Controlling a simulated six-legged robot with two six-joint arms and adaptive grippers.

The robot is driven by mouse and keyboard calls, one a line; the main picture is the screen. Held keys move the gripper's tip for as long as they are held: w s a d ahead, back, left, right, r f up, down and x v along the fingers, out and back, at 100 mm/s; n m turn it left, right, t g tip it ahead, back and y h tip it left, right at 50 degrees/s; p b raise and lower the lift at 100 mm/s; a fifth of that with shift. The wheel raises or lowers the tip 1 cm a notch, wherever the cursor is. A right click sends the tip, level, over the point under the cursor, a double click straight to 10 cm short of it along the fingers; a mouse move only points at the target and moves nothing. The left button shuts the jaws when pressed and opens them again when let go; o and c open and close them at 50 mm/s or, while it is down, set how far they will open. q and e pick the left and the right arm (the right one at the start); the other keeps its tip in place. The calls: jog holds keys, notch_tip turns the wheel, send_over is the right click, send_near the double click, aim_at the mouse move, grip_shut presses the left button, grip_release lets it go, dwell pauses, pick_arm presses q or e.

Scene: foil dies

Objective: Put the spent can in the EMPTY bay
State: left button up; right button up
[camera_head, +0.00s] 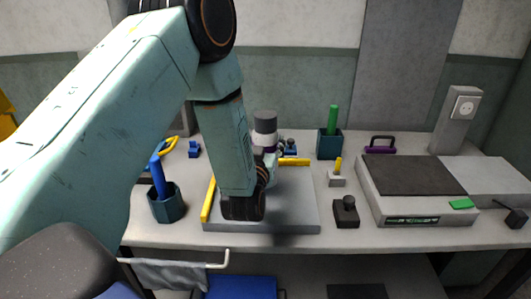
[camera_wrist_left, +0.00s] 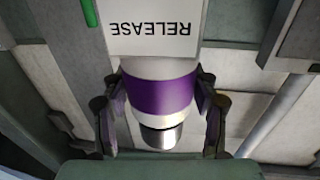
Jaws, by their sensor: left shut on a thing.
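A can (camera_head: 265,126) with a dark grey top, a white body and a purple band is upright above the back of the grey plate. In the left wrist view the can (camera_wrist_left: 160,90) shows its purple band and a silvery end. A white face lettered RELEASE, upside down, adjoins it; I cannot tell whether it is the can's own label. My left gripper (camera_wrist_left: 160,104) is shut on the can, its two fingers on either side of the band. My left forearm hides part of the bench. I cannot make out a bay marked EMPTY. My right gripper is out of view.
The grey plate (camera_head: 292,212) has yellow bars. A dark teal cup (camera_head: 167,207) stands left of it. Another cup (camera_head: 329,147) holds a green rod behind. A small black block (camera_head: 346,214) and a flat scale-like device (camera_head: 412,210) stand to the right.

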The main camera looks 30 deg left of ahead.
aim_at(264, 126)
pick_arm(q)
notch_tip(264, 126, up, 5)
jog(key=shift+d, duration=0.15)
jog(key=shift+r, duration=0.55)
